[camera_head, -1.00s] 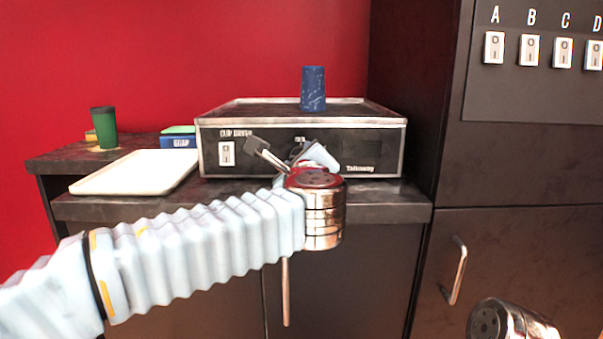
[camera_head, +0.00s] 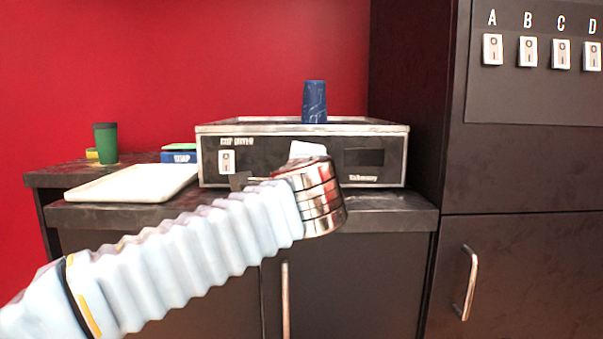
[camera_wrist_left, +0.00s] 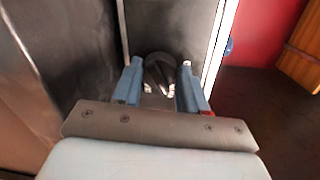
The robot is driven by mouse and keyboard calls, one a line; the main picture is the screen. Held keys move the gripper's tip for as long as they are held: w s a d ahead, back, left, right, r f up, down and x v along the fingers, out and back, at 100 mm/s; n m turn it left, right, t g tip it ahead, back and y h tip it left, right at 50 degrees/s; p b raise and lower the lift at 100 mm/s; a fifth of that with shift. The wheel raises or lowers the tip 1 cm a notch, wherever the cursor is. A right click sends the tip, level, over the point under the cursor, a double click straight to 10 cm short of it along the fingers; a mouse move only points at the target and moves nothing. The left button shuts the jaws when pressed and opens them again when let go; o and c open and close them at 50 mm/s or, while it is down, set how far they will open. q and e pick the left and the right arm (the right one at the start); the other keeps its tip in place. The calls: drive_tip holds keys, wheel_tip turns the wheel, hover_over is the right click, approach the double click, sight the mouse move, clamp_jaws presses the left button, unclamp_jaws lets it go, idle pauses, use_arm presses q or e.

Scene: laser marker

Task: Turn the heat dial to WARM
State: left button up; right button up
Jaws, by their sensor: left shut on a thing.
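The cup warmer (camera_head: 380,172) is a dark box with a metal frame on the counter, with a white switch (camera_head: 227,161) and a dark display on its front. In the left wrist view, the dark round heat dial (camera_wrist_left: 160,68) sits on the panel between the two blue-grey fingers of my left gripper (camera_wrist_left: 160,84). The gripper is shut on the dial. In the head view my wrist hides the dial, so its setting cannot be read. My right gripper is not in view.
A blue cup (camera_head: 314,102) stands on top of the warmer. A white tray (camera_head: 130,184), a green cup (camera_head: 106,143) and a blue soap box (camera_head: 178,157) are to the left. A cabinet with switches (camera_head: 528,52) stands at the right.

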use_arm(q)
drive_tip(key=shift+f, duration=0.1)
idle(0.3)
drive_tip(key=o, duration=1.1)
drive_tip(key=shift+c, duration=0.2)
drive_tip(key=s+r, duration=0.1)
drive_tip(key=s, duration=1.2)
drive_tip(key=shift+s+d+b, duration=0.25)
drive_tip(key=shift+s+b, duration=0.15)
drive_tip(key=shift+b, duration=0.05)
